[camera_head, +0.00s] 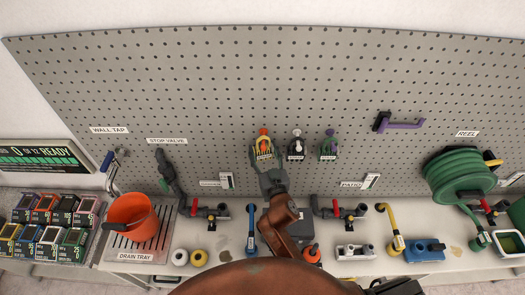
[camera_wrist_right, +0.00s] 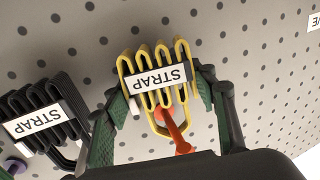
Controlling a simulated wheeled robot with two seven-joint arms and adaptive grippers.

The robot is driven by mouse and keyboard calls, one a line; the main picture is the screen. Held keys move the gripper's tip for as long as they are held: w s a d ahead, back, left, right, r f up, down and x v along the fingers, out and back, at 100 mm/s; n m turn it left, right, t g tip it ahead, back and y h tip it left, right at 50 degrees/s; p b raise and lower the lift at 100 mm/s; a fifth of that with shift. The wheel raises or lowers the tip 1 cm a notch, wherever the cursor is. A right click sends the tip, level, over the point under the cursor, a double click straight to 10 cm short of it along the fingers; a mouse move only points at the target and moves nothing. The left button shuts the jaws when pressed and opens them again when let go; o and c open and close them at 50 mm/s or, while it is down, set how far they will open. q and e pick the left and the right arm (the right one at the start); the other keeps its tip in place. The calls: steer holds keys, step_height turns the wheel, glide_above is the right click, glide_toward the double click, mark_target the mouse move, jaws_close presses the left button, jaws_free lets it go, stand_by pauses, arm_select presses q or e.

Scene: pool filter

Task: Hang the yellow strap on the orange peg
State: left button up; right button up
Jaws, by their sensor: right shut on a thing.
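The yellow strap (camera_head: 264,152) is a folded bundle with a white STRAP label, up against the pegboard. In the right wrist view the strap (camera_wrist_right: 183,50) appears upside down. The orange peg (camera_head: 263,132) is at the strap's top end. In the right wrist view the orange peg (camera_wrist_right: 178,136) overlaps the strap's end loop; I cannot tell for certain that it passes through. My right gripper (camera_head: 266,163) reaches up from below and is shut on the strap, with one finger on each side in the wrist view (camera_wrist_right: 165,88). My left gripper is not in view.
A black strap (camera_head: 296,153) and a green strap (camera_head: 328,151) hang just right. Pipes, valves, an orange bucket (camera_head: 132,215) and boxes crowd the counter. Pegboard above the strap is clear.

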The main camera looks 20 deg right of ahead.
stand_by(0.4)
steer(key=o, duration=1.2)
steer(key=shift+o, duration=0.2)
steer(key=s, duration=1.2)
steer(key=shift+a, duration=0.15)
